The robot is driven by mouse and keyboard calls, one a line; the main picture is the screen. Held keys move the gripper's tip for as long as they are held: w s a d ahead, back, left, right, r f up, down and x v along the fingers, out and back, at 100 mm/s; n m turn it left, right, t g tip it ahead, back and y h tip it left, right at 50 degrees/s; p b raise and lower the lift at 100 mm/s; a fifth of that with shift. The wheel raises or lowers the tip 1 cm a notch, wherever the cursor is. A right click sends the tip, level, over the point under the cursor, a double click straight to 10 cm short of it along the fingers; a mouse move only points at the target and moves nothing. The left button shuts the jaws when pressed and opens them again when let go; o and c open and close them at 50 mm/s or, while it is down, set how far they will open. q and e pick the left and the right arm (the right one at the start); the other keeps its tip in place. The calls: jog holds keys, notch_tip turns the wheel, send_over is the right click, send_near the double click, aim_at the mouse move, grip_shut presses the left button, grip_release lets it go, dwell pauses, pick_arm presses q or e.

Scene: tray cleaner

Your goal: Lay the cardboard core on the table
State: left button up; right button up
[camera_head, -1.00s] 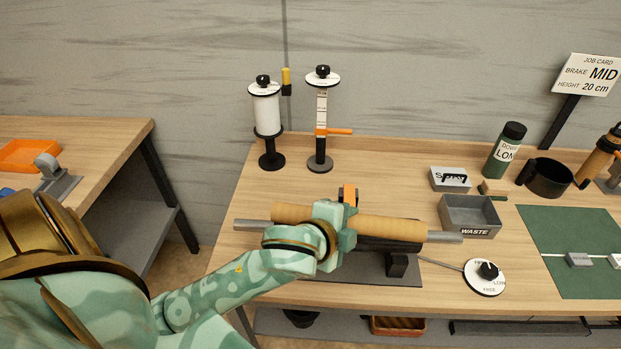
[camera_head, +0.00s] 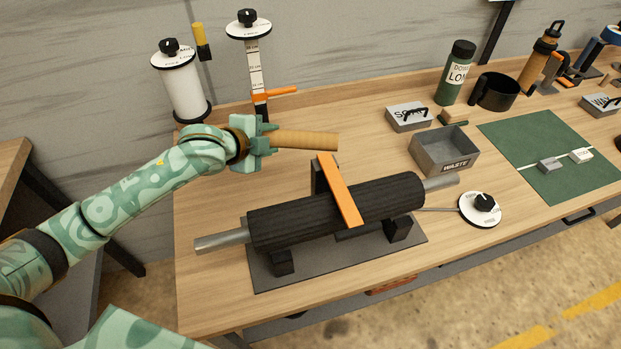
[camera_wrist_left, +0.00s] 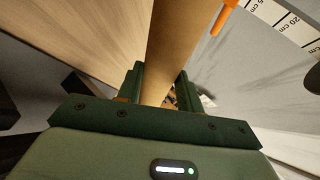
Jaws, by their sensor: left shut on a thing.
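The cardboard core (camera_head: 305,140) is a tan tube. My left gripper (camera_head: 266,142) is shut on it near its left end and holds it roughly level, behind the black roller. Whether the core touches the table (camera_head: 370,140) cannot be told. In the left wrist view the core (camera_wrist_left: 178,45) runs up between the two dark green fingers (camera_wrist_left: 160,90). My right gripper is not in view.
The black roller (camera_head: 340,207) with its metal shaft and orange bar (camera_head: 340,190) stands in front. A height post (camera_head: 256,70) and a white spool (camera_head: 183,88) stand behind. A waste bin (camera_head: 444,153) and a knob dial (camera_head: 481,208) are to the right.

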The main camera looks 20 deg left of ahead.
aim_at(275, 186)
pick_arm(q)
notch_tip(275, 186, down, 3)
jog(key=shift+a+r+b, duration=0.1)
jog(key=shift+r+b, duration=0.05)
jog(key=shift+b, duration=0.45)
notch_tip(275, 186, down, 9)
jog(key=b, duration=0.4)
jog(key=shift+s, duration=0.1)
jog(key=shift+r, duration=0.1)
jog(key=shift+f, duration=0.55)
jog(key=o, duration=0.7)
jog(key=shift+s+f, duration=0.1)
jog(key=shift+f, duration=0.05)
jog(key=shift+o, duration=0.2)
